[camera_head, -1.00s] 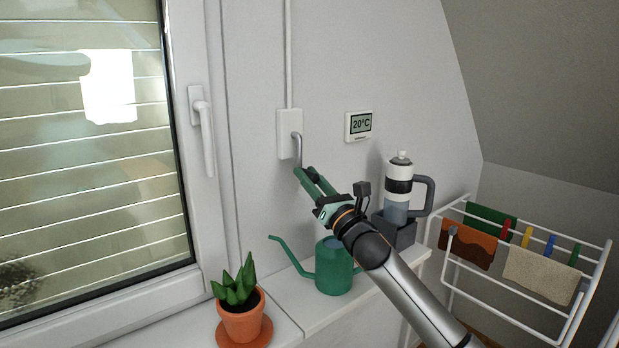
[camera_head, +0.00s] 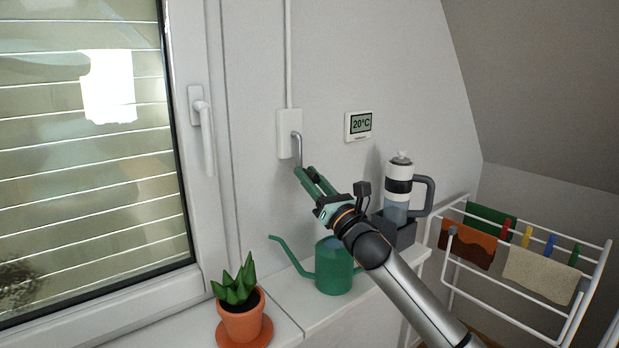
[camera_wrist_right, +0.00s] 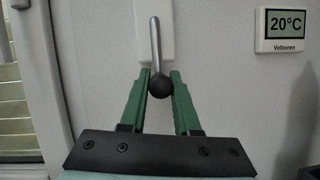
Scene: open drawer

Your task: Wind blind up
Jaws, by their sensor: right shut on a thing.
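The blind (camera_head: 85,160) shows as pale horizontal slats behind the window glass on the left in the head view. The winder is a white box (camera_head: 286,148) on the wall right of the window, with a grey metal crank (camera_head: 299,148) pointing down. My right gripper (camera_head: 304,172), with green fingers, is at the crank's lower end. In the right wrist view the crank (camera_wrist_right: 155,45) ends in a dark round knob (camera_wrist_right: 160,85). My right gripper (camera_wrist_right: 160,80) is shut on this knob, one finger on each side. My left gripper is not in view.
A bottle (camera_head: 398,185) in a grey holder stands right of the gripper. A thermostat (camera_head: 359,125) is on the wall. A drying rack (camera_head: 520,262) stands at right.

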